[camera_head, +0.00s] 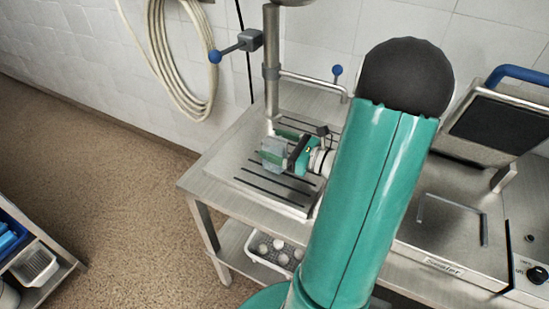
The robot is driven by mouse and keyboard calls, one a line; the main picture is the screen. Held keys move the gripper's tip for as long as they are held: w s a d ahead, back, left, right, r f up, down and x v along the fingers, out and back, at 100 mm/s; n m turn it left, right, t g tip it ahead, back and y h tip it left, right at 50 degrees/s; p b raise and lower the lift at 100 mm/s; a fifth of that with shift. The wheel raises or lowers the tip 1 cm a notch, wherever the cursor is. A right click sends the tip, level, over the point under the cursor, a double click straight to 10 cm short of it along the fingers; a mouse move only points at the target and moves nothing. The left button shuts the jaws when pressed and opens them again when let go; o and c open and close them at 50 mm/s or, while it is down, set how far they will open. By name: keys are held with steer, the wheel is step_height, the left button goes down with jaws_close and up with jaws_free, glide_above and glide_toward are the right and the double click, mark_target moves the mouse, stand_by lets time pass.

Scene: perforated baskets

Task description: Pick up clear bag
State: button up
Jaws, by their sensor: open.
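My gripper (285,148) is at the far end of my teal arm, low over the slotted steel drainboard below the tap. Its jaws are open. A small, pale, partly see-through piece (272,154) shows right at the fingertips; it looks like the clear bag, but it is too small to be sure. It overlaps the fingers in this view, and I cannot tell whether they touch it. My arm hides the area to the right of the gripper.
The steel table (215,172) stands against a tiled wall. A tap column (271,60) rises behind the gripper, with a blue-ended lever. A basket (262,262) of pale round items sits on the lower shelf. A machine (500,125) is at right.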

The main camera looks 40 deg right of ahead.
steer(key=shift+w+a, duration=0.1)
steer(key=shift+w, duration=0.3)
steer(key=shift+c, duration=0.5)
steer(key=c, duration=1.5)
steer(key=shift+r, duration=0.1)
